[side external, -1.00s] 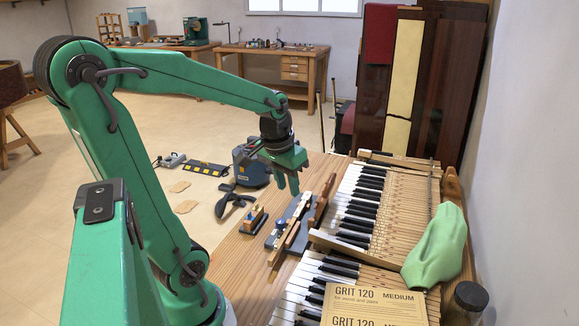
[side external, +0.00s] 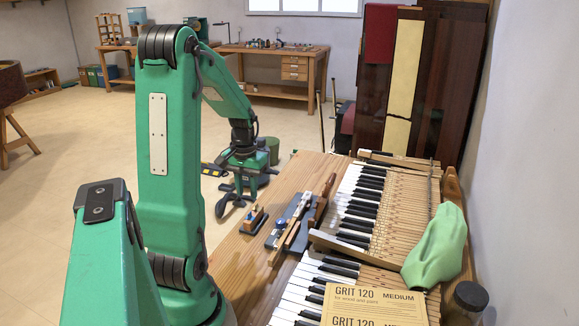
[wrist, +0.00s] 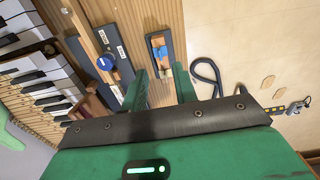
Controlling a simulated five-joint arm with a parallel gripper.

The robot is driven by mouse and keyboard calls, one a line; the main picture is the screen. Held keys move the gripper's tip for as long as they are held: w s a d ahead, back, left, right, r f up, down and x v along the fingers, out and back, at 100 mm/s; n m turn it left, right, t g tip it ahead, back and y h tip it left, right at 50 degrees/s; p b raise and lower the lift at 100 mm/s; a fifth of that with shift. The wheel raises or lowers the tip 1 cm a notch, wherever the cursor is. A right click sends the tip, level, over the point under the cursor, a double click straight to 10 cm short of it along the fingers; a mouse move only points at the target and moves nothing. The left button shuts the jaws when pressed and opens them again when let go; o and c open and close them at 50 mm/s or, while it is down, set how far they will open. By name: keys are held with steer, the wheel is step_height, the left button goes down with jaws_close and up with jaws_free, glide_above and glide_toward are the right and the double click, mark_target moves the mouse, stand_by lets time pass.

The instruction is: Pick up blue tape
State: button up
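No plain roll of tape can be made out. A small blue piece (wrist: 162,52) sits on a small wooden block tool near the bench edge in the wrist view. In the side view the block tool (side external: 254,220) and the jig (side external: 290,222) lie on the bench, left of the keys. My gripper (wrist: 160,70) is open and empty, its two green fingers apart with the block tool between and ahead of them. In the side view my gripper (side external: 245,178) hangs beyond the bench's left edge.
The wooden bench (side external: 300,168) carries piano keys (side external: 360,205), sandpaper sheets (side external: 375,305), a green cloth (side external: 437,247) and a dark jar (side external: 467,303). A black hose (wrist: 207,78) lies on the floor beside the bench. The bench's left strip has bare wood.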

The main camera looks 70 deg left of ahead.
mark_target(250, 216)
steer(key=shift+w+f, duration=0.1)
steer(key=shift+f, duration=3.75)
jaws_close()
